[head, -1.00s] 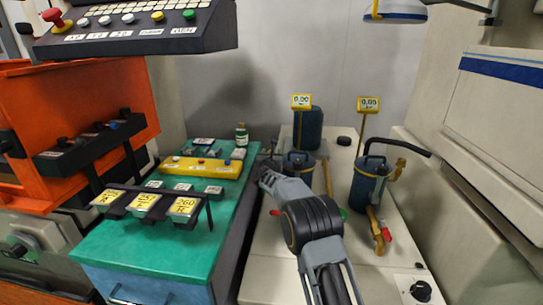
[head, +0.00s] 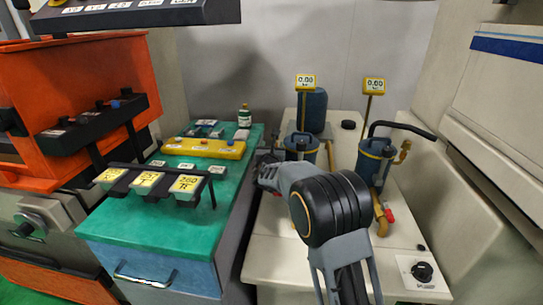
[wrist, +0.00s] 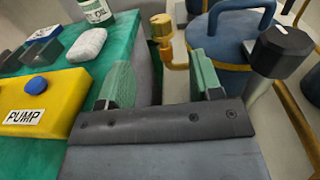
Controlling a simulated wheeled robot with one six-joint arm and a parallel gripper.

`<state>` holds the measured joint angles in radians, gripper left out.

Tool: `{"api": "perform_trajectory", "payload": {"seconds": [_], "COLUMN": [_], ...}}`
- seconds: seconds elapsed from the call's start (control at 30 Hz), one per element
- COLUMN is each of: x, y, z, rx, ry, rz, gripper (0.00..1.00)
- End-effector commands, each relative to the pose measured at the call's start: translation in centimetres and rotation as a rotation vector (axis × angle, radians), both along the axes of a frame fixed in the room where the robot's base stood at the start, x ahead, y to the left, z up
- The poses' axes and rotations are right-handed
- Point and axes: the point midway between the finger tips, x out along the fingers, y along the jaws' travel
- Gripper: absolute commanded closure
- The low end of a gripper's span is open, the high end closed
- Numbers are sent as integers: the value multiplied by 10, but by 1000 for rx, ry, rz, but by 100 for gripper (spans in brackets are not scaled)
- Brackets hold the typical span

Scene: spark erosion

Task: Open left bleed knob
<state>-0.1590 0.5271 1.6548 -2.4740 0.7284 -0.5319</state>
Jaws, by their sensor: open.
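A brass knob (wrist: 161,27) on a short bent brass pipe, apparently the left bleed knob, shows in the wrist view. It stands beside the left blue filter canister (wrist: 225,60), just beyond the gap between my fingers. My gripper (wrist: 161,80) is open and empty, with one green-padded finger on each side of the gap. In the head view the left canister (head: 301,145) stands at the back of the pale cabinet, its lower part hidden by my arm. My gripper (head: 266,168) is left of it; the brass knob cannot be made out there.
A black-capped post (wrist: 281,52) is close to my right finger. A yellow PUMP box (wrist: 42,103) and a white stone-like lump (wrist: 87,45) lie on the green bench to the left. A second canister (head: 374,160) with a black hose stands right.

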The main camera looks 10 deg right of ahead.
Motion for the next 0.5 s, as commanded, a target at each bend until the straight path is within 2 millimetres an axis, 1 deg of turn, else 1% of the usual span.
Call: {"api": "perform_trajectory", "payload": {"seconds": [0.03, 0.1, 0.2, 0.33, 0.5], "x": [-8, -18, -28, -36, -40], "y": [3, 5, 8, 10, 11], "z": [0, 0, 0, 0, 0], "rx": [1, 0, 1, 0, 0], "ry": [-1, 0, -1, 0, 0], "rz": [1, 2, 0, 0, 0], "gripper": [41, 41, 41, 41, 41]}}
